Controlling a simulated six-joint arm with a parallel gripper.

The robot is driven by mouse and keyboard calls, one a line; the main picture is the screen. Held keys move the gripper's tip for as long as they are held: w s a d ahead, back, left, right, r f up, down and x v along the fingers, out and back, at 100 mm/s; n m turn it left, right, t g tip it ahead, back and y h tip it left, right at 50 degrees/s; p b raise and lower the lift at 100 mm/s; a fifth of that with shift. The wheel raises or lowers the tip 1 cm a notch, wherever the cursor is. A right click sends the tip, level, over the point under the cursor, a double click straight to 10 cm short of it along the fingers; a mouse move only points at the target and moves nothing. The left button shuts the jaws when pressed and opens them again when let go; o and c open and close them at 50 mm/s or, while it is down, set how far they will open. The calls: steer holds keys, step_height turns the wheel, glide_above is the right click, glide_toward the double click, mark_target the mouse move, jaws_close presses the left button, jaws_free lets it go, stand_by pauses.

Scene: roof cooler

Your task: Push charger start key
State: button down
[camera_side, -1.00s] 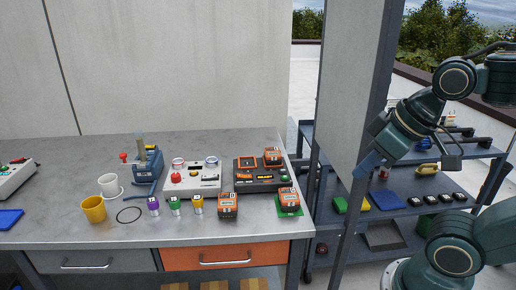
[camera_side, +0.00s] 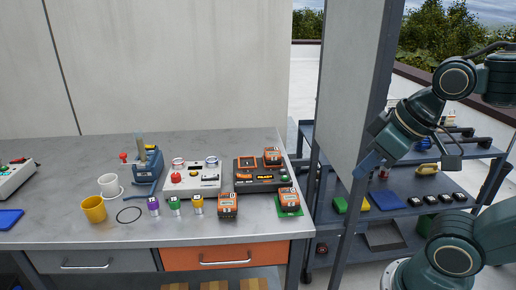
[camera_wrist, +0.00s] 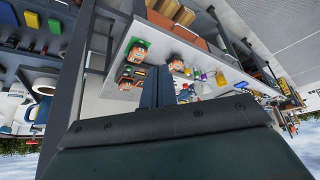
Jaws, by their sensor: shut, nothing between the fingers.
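The charger (camera_side: 262,187) is a black unit with a small lit display at the right end of the bench. The start key is too small to make out for sure. My gripper (camera_side: 366,168) is well to the right of the charger, beside the grey post and panel, off the bench. In the wrist view my gripper's fingers (camera_wrist: 158,86) are together and empty, in front of the bench.
A battery pack (camera_side: 228,205) and another on a green pad (camera_side: 289,203) stand in front of the charger. A white box with a red button (camera_side: 193,180) is on its left. The grey post (camera_side: 368,110) stands between bench and arm, before a shelf cart (camera_side: 400,205).

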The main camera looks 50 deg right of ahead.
steer(key=m+t+h, duration=0.1)
steer(key=m+t, duration=0.2)
steer(key=m, duration=0.8)
glide_above(285, 178)
step_height(285, 178, down, 10)
steer(key=shift+s+d+f, duration=0.15)
steer(key=shift+s+d, duration=0.05)
steer(key=shift+s, duration=0.15)
steer(key=shift+f, duration=0.1)
steer(key=shift+f, duration=4.3)
steer(key=shift+f, duration=0.8)
